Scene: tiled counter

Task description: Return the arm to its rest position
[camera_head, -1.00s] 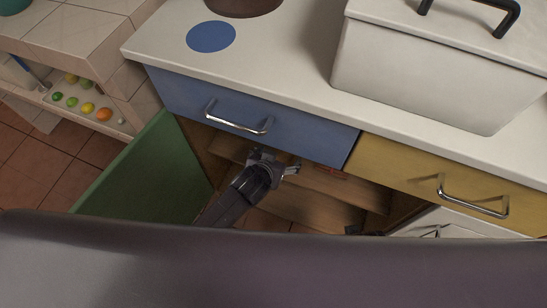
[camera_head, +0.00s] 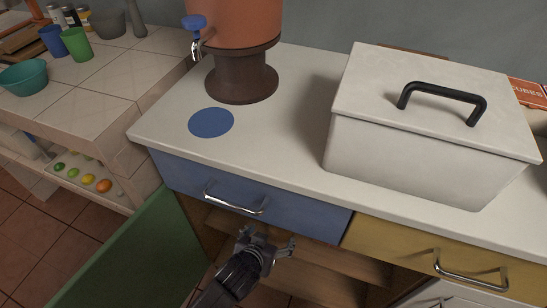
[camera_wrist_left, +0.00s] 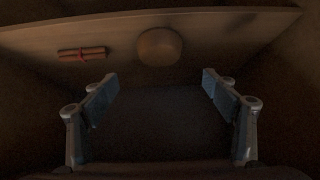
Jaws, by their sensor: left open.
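My left gripper (camera_head: 268,243) is at the opening of the lower cabinet, below the blue drawer (camera_head: 240,190). In the left wrist view my left gripper (camera_wrist_left: 160,88) has its two fingers wide apart with nothing between them. That view looks into the dark cabinet, where a small reddish-brown tied bundle (camera_wrist_left: 82,54) and a round brown object (camera_wrist_left: 160,46) are on a wooden shelf (camera_wrist_left: 220,30), apart from the fingers. My right gripper is not in view.
The green cabinet door (camera_head: 130,260) stands open left of my arm. A yellow drawer (camera_head: 430,255) is at right. On the white counter are a lidded white box (camera_head: 420,150), an orange dispenser (camera_head: 235,20) on a brown stand, and a blue disc (camera_head: 211,122).

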